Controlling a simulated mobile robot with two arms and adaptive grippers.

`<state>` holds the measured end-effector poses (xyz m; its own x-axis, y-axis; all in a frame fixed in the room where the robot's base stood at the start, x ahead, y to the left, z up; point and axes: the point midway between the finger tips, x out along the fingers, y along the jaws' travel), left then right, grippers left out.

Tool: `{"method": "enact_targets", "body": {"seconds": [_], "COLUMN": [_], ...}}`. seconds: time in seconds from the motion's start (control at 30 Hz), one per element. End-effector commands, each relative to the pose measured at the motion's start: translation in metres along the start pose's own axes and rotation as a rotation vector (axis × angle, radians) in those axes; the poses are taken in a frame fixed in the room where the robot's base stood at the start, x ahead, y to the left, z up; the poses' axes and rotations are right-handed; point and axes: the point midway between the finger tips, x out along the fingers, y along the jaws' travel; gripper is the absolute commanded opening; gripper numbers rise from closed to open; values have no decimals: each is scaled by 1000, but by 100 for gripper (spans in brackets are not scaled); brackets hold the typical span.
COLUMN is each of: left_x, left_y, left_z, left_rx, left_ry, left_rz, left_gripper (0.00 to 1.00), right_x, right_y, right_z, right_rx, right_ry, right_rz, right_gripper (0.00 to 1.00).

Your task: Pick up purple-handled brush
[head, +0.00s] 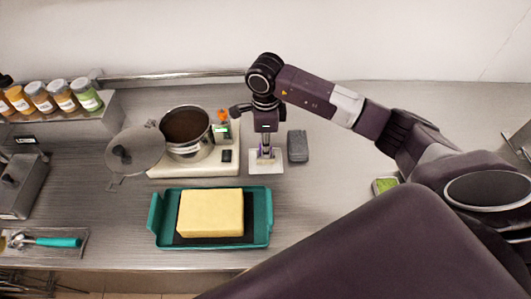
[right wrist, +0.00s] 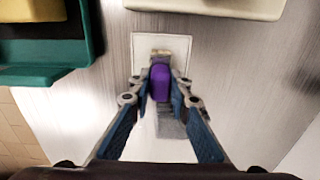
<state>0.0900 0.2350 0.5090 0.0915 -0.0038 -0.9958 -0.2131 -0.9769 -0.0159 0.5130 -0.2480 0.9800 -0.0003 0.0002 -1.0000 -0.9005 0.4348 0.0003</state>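The purple-handled brush (right wrist: 160,82) is in the right wrist view, at the white square mat (right wrist: 178,44). Its purple handle points up toward the camera, and a tan part shows just beyond it. My right gripper (right wrist: 160,92) has one finger on each side of the handle, and both fingertips appear to press against it. In the head view my right gripper (head: 265,150) reaches down over the mat (head: 266,168) and hides most of the brush. Whether the brush touches the mat is hard to tell. My left gripper is not in view.
A grey block (head: 298,146) lies just right of the mat. A pot (head: 186,132) stands on a cream base (head: 170,171) to the left. A teal tray (head: 262,232) with a yellow block (head: 211,212) is in front.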

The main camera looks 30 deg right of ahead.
Motion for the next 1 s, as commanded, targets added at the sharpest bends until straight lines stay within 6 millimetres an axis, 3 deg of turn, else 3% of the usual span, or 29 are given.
{"method": "enact_targets", "body": {"seconds": [0.1,0.47,0.63,0.87,1.0], "left_x": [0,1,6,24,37], "left_y": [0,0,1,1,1], "left_z": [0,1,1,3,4], "left_rx": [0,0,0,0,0], "left_ry": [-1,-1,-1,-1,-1], "left_rz": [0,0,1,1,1], "left_gripper": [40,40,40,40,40], "right_x": [0,-2,-13,-56,-97], "right_y": [0,-1,-1,-2,-2], "right_z": [0,0,1,1,1], "right_rx": [0,0,-1,0,0], "right_ry": [0,-1,-3,-4,-5], "right_rz": [-1,-1,-3,-8,-10], "right_gripper": [0,0,0,0,0]}}
